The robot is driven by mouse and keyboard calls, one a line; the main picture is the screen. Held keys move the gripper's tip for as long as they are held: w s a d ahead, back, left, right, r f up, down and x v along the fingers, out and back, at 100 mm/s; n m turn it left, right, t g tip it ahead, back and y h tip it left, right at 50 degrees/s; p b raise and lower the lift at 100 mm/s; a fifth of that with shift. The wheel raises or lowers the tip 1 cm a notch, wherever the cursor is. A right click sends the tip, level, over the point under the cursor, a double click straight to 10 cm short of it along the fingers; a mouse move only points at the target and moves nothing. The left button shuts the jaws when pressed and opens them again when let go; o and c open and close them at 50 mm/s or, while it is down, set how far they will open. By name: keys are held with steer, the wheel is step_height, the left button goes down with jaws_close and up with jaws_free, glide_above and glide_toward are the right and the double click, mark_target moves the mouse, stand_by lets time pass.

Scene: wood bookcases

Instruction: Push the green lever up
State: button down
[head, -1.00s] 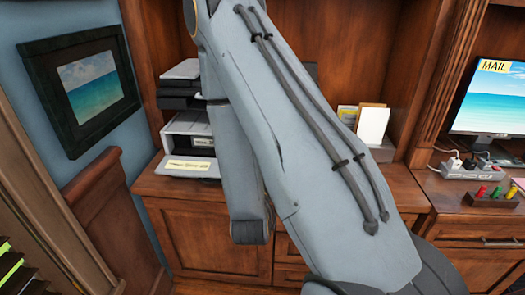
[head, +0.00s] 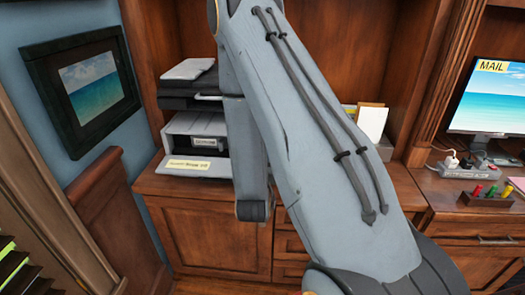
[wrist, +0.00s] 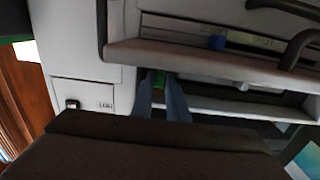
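The printer (head: 183,140) stands in the bookcase on the left in the head view, with its front open. In the wrist view I look into its grey housing close up. A small green lever (wrist: 159,79) shows deep in the opening, partly hidden by my fingers. My gripper (wrist: 160,75) has two narrow blue-grey fingers reaching into the opening, with a slim gap between them. The green shows at and between the fingertips; whether they touch it I cannot tell. In the head view my arm hides the gripper.
Papers (head: 371,122), a power strip (head: 465,172) and a monitor (head: 490,95) stand to the right.

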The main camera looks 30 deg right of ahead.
steer(key=shift+w+d+r+g+y+p, duration=0.2)
steer(key=shift+r+g+y+p, duration=0.35)
steer(key=shift+p, duration=1)
steer(key=g+p, duration=0.1)
steer(key=p, duration=0.1)
steer(key=shift+w+d+r+g+y+p, duration=0.2)
steer(key=shift+w+r+g+y+p, duration=0.1)
steer(key=shift+r+g+y+p, duration=0.1)
steer(key=shift+w+d+g+y+p, duration=0.1)
steer(key=shift+w+g+y+p, duration=0.15)
steer(key=shift+g+p, duration=0.3)
steer(key=shift+f, duration=0.1)
steer(key=c, duration=1.7)
jaws_free()
steer(key=shift+f, duration=0.1)
